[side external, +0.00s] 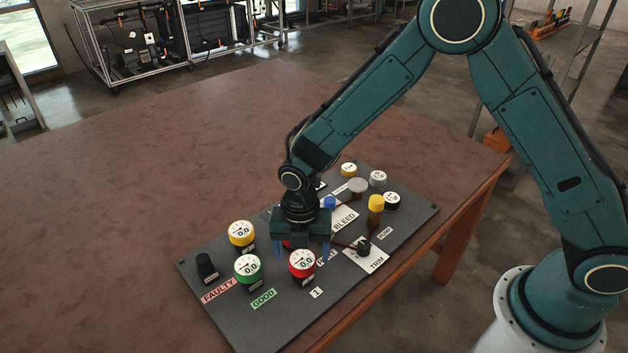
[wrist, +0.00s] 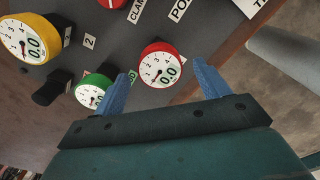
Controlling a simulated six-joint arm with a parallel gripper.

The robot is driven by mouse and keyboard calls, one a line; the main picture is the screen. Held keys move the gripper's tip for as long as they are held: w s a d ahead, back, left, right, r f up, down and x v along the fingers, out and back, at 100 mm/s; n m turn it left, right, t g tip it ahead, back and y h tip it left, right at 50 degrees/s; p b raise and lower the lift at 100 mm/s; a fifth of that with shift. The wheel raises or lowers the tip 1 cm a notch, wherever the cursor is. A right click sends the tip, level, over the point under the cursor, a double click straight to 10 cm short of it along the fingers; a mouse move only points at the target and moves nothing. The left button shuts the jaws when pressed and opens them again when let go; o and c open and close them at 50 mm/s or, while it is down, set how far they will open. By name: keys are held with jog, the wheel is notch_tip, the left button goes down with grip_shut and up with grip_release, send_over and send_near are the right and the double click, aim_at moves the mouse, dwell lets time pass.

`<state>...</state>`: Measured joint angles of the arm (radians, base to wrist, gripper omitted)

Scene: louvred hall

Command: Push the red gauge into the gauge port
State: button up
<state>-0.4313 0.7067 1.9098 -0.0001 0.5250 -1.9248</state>
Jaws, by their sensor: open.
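The red gauge (side external: 302,265), with a white dial reading 0.0, stands on the dark panel beside a label "1". It also shows in the wrist view (wrist: 160,65). My gripper (side external: 303,252) is open and empty, pointing down just behind and above the red gauge in the side view. In the wrist view its blue fingers (wrist: 164,72) appear either side of the gauge, with a gap at each side; whether they are level with it I cannot tell. A label starting "PO" (wrist: 180,9) shows at the top of the wrist view. I cannot make out the gauge port; my gripper hides part of the panel.
A green gauge (side external: 248,268) stands close left of the red one, with a yellow gauge (side external: 241,233) behind and a black knob (side external: 206,266) further left. "FAULTY" and "GOOD" labels lie in front. The TRIM knob (side external: 363,248) and yellow-topped post (side external: 375,208) stand right. The table's left is clear.

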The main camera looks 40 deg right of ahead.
aim_at(302, 259)
jog(key=shift+f, duration=1.8)
grip_shut()
